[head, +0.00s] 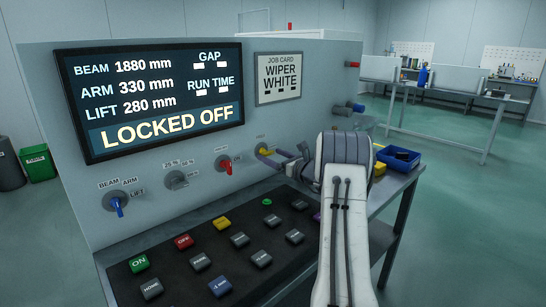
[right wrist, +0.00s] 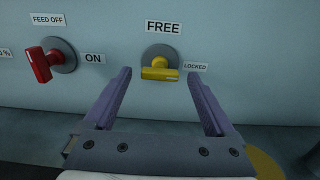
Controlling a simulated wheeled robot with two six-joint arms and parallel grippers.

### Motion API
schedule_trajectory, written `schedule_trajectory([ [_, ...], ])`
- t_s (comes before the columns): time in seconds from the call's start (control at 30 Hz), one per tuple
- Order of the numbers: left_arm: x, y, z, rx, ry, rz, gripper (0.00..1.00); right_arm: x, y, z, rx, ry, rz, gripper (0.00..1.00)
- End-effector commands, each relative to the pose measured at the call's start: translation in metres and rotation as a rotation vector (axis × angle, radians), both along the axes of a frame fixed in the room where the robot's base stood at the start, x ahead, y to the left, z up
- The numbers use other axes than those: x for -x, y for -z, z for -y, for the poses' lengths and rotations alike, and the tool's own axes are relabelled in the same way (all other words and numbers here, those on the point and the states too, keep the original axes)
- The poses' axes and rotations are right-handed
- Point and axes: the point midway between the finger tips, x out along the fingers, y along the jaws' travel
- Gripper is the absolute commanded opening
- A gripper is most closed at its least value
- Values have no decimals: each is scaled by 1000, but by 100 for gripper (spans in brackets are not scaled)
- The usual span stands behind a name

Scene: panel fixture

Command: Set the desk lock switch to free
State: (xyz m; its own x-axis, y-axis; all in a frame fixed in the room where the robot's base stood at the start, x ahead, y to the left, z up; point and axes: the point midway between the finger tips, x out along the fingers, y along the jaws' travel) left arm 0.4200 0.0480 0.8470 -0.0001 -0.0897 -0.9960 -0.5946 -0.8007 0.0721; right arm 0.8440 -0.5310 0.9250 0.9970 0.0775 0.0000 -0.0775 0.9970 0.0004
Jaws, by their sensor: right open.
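The desk lock switch is a yellow knob (right wrist: 160,70) on a round grey base, between the fingers in the right wrist view. A FREE label (right wrist: 164,27) is above it and a LOCKED label (right wrist: 195,67) is to its right. Its bar lies about level, with one end towards LOCKED. My right gripper (right wrist: 160,88) is open, its fingers on either side of the knob and a little below it, with nothing held. My left gripper is not in view.
A red feed switch (right wrist: 40,62) is left of the yellow one. The screen (head: 155,98) reads LOCKED OFF. Below are a blue switch (head: 117,203), a grey dial (head: 177,180) and a desk of several push buttons (head: 185,242). A blue bin (head: 400,158) stands at right.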

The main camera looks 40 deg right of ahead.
Motion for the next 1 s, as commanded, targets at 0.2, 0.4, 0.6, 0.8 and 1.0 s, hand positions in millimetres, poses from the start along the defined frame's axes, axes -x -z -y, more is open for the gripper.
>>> schedule_trajectory([
  [0.2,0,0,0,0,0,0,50,-2,0,0,0,0,0,90],
  [0.4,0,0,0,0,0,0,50,-2,0,0,0,0,0,40],
  [0.6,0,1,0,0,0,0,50,-2,0,-1,2,-1,0,4],
  [0.8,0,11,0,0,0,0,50,-2,2,-1,37,-2,3,4],
  [1.0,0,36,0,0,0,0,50,-2,5,-1,142,-2,14,4],
])
